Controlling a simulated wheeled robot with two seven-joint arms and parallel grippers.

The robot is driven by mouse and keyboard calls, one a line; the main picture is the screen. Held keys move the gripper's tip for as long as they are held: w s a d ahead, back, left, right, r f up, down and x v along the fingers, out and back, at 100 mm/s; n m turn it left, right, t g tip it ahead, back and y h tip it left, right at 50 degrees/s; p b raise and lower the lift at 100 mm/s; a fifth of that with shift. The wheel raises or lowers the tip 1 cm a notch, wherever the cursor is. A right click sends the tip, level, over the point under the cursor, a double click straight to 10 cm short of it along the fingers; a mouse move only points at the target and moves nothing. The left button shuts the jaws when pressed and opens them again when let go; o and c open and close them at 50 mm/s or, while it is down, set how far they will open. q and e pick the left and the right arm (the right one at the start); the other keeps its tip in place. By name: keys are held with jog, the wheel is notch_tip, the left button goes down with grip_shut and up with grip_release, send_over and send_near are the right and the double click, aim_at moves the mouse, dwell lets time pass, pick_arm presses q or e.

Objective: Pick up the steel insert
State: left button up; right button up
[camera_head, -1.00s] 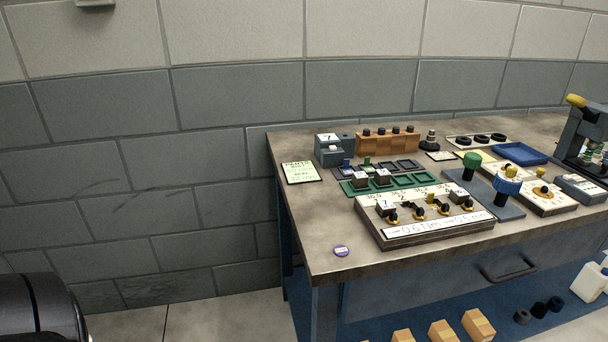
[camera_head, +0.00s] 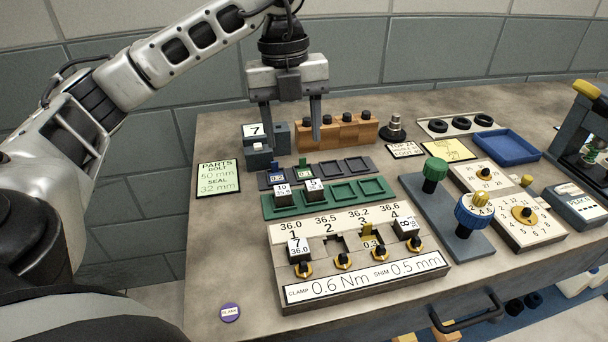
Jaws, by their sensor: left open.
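My left gripper (camera_head: 291,130) points down at the back left of the bench with its fingers apart and nothing visible between them. It is beside a grey stepped block marked 7 (camera_head: 258,150) and partly in front of a wooden rack (camera_head: 348,132). Small dark metal blocks with white number labels could be the steel insert; I cannot tell which. One marked 7 (camera_head: 299,250) sits at position 1 of the numbered fixture (camera_head: 365,284), and another (camera_head: 406,227) at position 4. Two more, marked 10 (camera_head: 283,194) and 5 (camera_head: 315,190), sit in the green tray (camera_head: 374,186).
A dark tray (camera_head: 358,165) lies behind the green tray. Green and blue knobs (camera_head: 434,173) stand upright to the right. A parts card (camera_head: 218,178) lies at the left; a purple disc (camera_head: 230,312) lies near the front. The bench's front left is mostly clear.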

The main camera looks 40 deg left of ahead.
pick_arm(q)
jog(key=a+n+y, duration=0.1)
jog(key=a, duration=0.2)
jog(key=b, duration=0.4)
send_near(282, 190)
notch_tip(282, 190, down, 4)
jog(key=shift+w+r+b, duration=0.1)
jog(key=shift+r+b, duration=0.05)
jog(key=shift+b, duration=0.25)
jog(key=shift+f, duration=0.4)
notch_tip(282, 190, down, 5)
jog(key=shift+d+r, duration=0.1)
grip_shut()
pick_arm(e)
jog(key=shift+w+a+f+m, duration=0.15)
jog(key=shift+a+f, duration=0.1)
jog(key=shift+f, duration=0.3)
jog(key=shift+a+f+m, duration=0.15)
jog(key=shift+a+f, duration=0.05)
jog(key=shift+f, duration=0.3)
